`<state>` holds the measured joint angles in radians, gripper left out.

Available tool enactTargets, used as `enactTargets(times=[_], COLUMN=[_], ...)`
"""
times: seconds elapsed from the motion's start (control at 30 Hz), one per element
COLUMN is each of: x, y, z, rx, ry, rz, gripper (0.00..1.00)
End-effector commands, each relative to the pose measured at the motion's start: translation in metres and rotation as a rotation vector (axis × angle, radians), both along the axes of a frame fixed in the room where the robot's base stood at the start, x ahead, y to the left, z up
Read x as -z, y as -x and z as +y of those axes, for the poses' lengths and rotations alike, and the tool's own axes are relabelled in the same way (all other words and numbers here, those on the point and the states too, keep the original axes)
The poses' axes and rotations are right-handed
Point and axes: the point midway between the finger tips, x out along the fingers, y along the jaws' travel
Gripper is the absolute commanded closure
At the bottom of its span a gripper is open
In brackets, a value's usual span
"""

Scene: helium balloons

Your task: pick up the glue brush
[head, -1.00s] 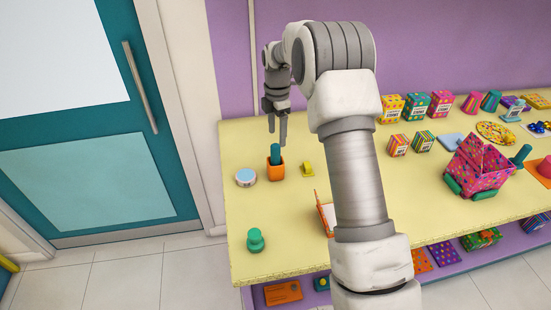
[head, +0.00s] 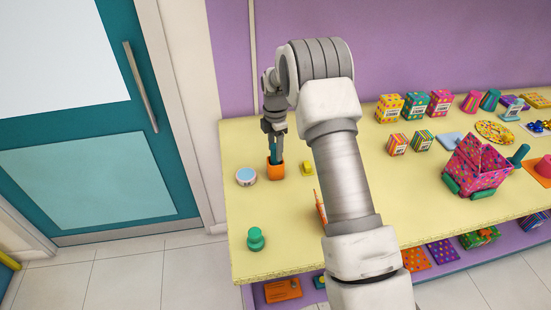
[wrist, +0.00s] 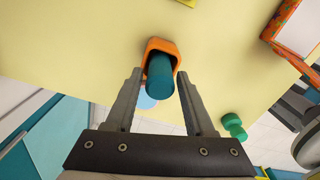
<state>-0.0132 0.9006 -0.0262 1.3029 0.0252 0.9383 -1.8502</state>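The glue brush, a thick teal handle (head: 273,153), stands in an orange square cup (head: 276,172) on the yellow table near its left end. In the wrist view the round end of the handle (wrist: 160,78) rises from the orange cup (wrist: 161,45). My gripper (head: 277,148) is above the cup, pointing down. In the wrist view my gripper (wrist: 160,73) is open, with one finger on each side of the handle and gaps between. The lower part of the brush is hidden inside the cup.
A pale blue and white round tin (head: 246,176) is left of the cup, and a small yellow object (head: 307,168) is right of it. A green knobbed object (head: 256,240) stands nearer the front edge. Patterned boxes (head: 414,105) and a colourful cart (head: 478,165) are farther right.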

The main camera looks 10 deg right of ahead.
Motion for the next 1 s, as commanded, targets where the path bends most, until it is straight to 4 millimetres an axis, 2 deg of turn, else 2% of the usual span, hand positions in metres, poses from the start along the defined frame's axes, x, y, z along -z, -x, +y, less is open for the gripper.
enactTargets(times=[0.03,0.27,0.3,0.67,0.77,1.0], x=[0.000,0.000,-0.001,-0.006,-0.019,-0.069], y=[0.000,0.000,0.000,-0.001,-0.001,-0.001], z=[0.000,0.000,0.000,0.000,0.000,0.000], rx=[0.000,0.000,0.000,0.000,0.001,0.000], ry=[0.000,0.000,0.000,-0.001,-0.001,-0.001], rz=[0.000,0.000,0.000,-0.002,-0.005,-0.005], gripper=[0.57,0.98,1.00,1.00,1.00,1.00])
